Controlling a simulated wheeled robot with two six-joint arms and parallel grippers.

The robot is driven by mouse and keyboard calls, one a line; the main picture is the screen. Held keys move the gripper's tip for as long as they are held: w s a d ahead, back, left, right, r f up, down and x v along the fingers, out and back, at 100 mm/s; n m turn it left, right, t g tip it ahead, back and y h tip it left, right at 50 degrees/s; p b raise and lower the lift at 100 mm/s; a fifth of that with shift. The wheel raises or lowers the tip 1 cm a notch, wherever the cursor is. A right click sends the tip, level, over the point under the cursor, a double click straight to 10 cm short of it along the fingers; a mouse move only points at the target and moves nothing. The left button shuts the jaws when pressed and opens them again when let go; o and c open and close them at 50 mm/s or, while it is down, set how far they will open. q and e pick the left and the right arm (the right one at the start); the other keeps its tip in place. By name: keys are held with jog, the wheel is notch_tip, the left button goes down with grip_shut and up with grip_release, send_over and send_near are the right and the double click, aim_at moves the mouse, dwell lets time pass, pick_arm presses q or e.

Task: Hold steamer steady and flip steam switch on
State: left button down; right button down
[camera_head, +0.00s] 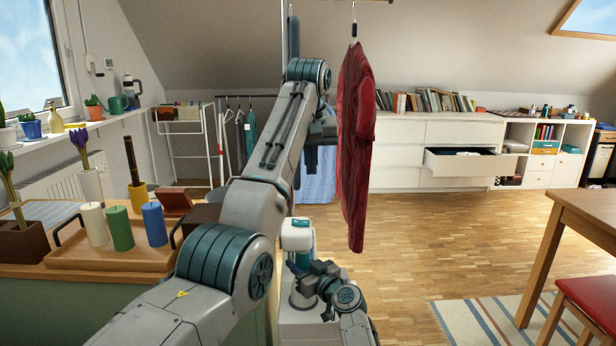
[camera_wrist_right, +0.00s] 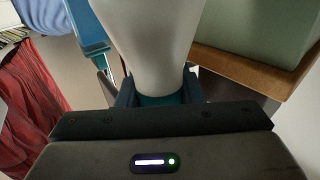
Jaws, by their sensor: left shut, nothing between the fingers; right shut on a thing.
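I cannot make out the steam switch.
A red garment (camera_head: 356,130) hangs just right of my left arm. A wooden tray (camera_head: 110,258) with candles sits on the left counter. A white dresser (camera_head: 405,160) with an open drawer stands behind.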

dwell(0.4)
jog(key=c, duration=0.9)
grip_release()
